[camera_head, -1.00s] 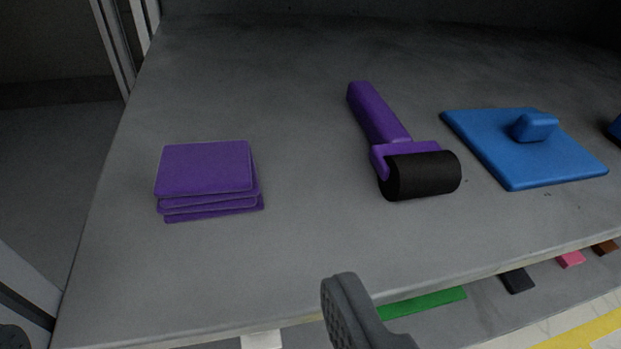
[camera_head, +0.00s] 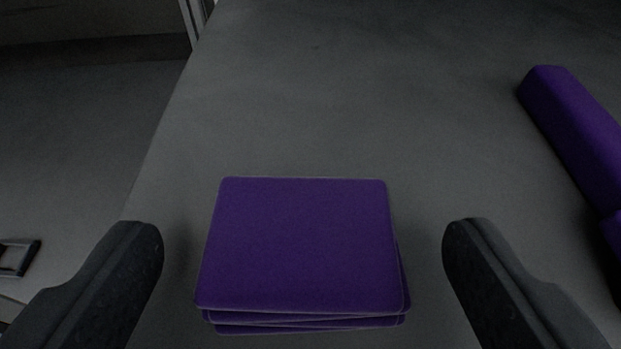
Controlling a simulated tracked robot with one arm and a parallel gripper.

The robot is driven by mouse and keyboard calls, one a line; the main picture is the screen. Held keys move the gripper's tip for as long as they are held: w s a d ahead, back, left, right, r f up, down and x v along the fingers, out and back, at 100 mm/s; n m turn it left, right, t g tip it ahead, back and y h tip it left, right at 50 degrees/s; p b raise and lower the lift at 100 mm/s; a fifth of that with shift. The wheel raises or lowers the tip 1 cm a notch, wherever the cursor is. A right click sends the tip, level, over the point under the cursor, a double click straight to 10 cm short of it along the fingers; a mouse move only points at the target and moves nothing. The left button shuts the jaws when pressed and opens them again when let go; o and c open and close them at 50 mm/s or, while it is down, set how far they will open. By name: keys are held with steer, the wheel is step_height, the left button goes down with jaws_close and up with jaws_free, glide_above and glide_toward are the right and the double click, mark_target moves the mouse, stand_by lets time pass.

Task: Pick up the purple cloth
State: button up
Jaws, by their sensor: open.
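The purple cloth (camera_head: 302,245) is a stack of several flat, folded purple squares lying on the grey shelf surface. It sits in the lower middle of the view. My gripper (camera_head: 305,240) is open, with one dark finger to the left of the stack and the other to its right. A gap shows between each finger and the stack's sides, and nothing is held. Whether the fingertips touch the shelf cannot be told.
A purple roller handle (camera_head: 575,125) lies at the right edge, its roller end out of view. The shelf (camera_head: 380,80) is clear behind the stack. The shelf's left edge runs down the left side, with a darker area beyond it.

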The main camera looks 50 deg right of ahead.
steer(key=x, duration=0.2)
steer(key=shift+w+d+f, duration=0.15)
steer(key=shift+f, duration=0.05)
steer(key=shift+c, duration=0.3)
steer(key=c, duration=1)
steer(key=shift+r, duration=0.1)
